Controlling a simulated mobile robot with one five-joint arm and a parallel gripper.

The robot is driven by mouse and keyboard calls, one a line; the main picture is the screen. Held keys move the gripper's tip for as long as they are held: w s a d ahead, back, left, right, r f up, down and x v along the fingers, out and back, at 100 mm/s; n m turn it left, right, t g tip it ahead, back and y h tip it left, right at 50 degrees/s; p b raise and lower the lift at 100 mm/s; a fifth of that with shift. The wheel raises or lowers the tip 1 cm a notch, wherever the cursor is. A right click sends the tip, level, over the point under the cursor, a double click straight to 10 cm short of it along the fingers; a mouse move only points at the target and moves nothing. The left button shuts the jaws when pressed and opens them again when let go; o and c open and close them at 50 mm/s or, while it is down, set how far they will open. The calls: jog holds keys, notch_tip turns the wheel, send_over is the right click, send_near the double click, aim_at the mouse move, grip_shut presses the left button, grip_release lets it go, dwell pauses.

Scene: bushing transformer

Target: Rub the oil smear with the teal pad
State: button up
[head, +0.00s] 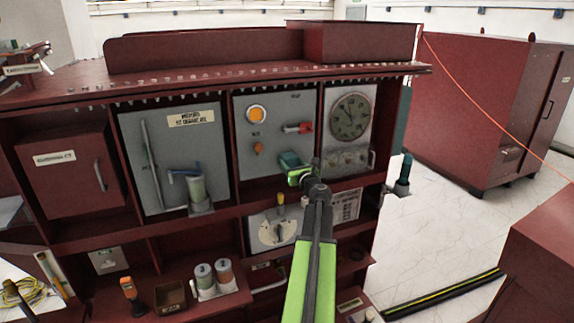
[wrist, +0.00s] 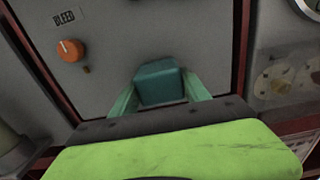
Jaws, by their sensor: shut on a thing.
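The teal pad (head: 290,160) is held in my gripper (head: 300,175) in front of the grey middle panel (head: 275,110). In the wrist view the pad (wrist: 158,80) sits between the two green fingers of my gripper (wrist: 162,92), which are shut on it. The pad is close to the panel face; I cannot tell whether it touches. I cannot make out an oil smear in either view; the pad and gripper cover part of the panel.
An orange knob (wrist: 70,50) labelled BLEED is left of the pad. A red-handled valve (head: 298,128) and an orange lamp (head: 256,114) are above. A round gauge (head: 350,117) is to the right. Dark red dividers frame the panel.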

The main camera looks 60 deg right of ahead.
jog(key=shift+d, duration=0.15)
jog(key=shift+s+d, duration=0.75)
jog(key=shift+d, duration=0.2)
jog(key=shift+s+d, duration=0.7)
jog(key=shift+d, duration=0.3)
jog(key=shift+s+d, duration=0.75)
jog(key=shift+d, duration=0.2)
jog(key=shift+w+a, duration=0.75)
jog(key=shift+a, duration=0.3)
jog(key=shift+w+a, duration=0.75)
jog(key=shift+a, duration=0.25)
jog(key=shift+w+a, duration=0.75)
jog(key=shift+a, duration=0.3)
jog(key=shift+w+a, duration=0.55)
jog(key=shift+a, duration=0.25)
jog(key=shift+w+a, duration=0.55)
jog(key=shift+a, duration=0.2)
jog(key=shift+s, duration=0.1)
